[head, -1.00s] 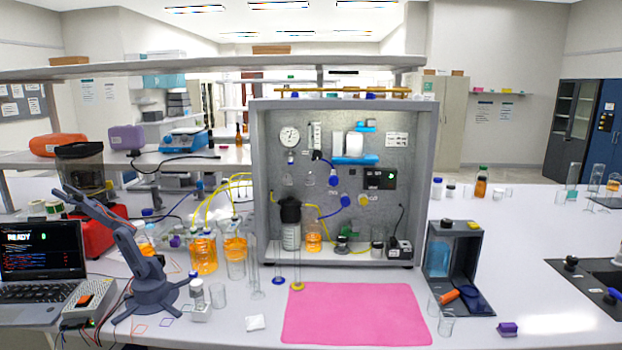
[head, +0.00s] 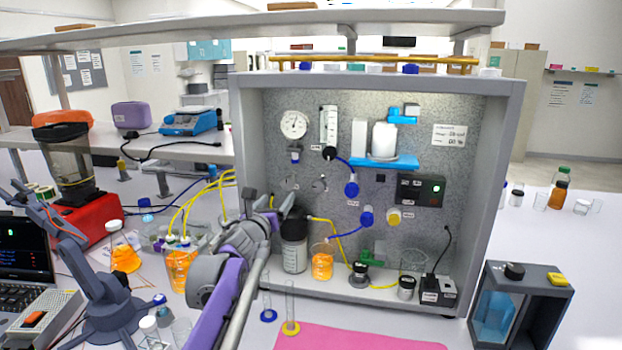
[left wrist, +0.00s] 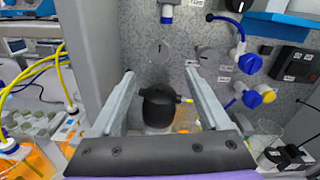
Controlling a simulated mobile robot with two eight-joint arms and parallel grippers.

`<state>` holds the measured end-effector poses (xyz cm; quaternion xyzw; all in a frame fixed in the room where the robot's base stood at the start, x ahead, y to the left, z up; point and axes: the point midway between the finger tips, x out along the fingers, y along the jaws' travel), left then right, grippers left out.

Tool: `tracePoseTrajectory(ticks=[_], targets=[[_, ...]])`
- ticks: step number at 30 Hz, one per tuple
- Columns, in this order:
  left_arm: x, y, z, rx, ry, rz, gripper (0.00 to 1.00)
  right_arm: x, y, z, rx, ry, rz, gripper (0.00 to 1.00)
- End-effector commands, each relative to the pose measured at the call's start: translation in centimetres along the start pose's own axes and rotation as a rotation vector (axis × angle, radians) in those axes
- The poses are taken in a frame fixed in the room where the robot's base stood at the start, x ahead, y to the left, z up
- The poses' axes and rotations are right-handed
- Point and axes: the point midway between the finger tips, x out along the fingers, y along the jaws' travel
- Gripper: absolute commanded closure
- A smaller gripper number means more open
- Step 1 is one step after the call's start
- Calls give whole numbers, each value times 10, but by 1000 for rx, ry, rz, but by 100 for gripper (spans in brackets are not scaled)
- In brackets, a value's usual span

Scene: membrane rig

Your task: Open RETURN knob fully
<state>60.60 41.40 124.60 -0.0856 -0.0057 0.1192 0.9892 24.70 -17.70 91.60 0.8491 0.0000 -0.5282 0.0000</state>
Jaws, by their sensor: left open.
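The panel in the grey rig carries several knobs; their labels are too small to read, so I cannot tell which is RETURN. Two pale grey round knobs (head: 292,183) (head: 320,184) sit side by side at mid-height. They also show in the left wrist view, one (left wrist: 160,52) ahead between my fingertips and one (left wrist: 208,53) by the right finger. Blue knobs (head: 351,188) (head: 366,216) and a yellow knob (head: 393,216) are further right. My left gripper (head: 262,202) is open and empty, pointing at the panel, apart from the knobs. It also fills the left wrist view (left wrist: 160,78).
A black-capped bottle (head: 294,240) stands below the knobs, its cap between my fingers in the left wrist view. An orange-filled bottle (head: 321,262) is beside it. Yellow tubing (head: 190,205) runs at left. Two slim cylinders (head: 290,312) stand before the rig. A pink mat (head: 365,338) lies in front.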

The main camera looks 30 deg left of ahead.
Motion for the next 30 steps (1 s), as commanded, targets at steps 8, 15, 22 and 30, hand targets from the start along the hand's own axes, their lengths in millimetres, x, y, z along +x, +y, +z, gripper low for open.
tracePoseTrajectory(ticks=[8,15,22,30], targets=[[31,0,2,19,-3,-6,20,-4,0,-3,0,2,0,50],[75,0,2,17,-3,-5,20,-10,0,-9,0,7,0,50],[102,-1,2,16,-3,-5,20,-13,0,-12,0,10,0,50],[109,0,1,16,-2,-4,20,-14,0,-13,0,10,0,50]])
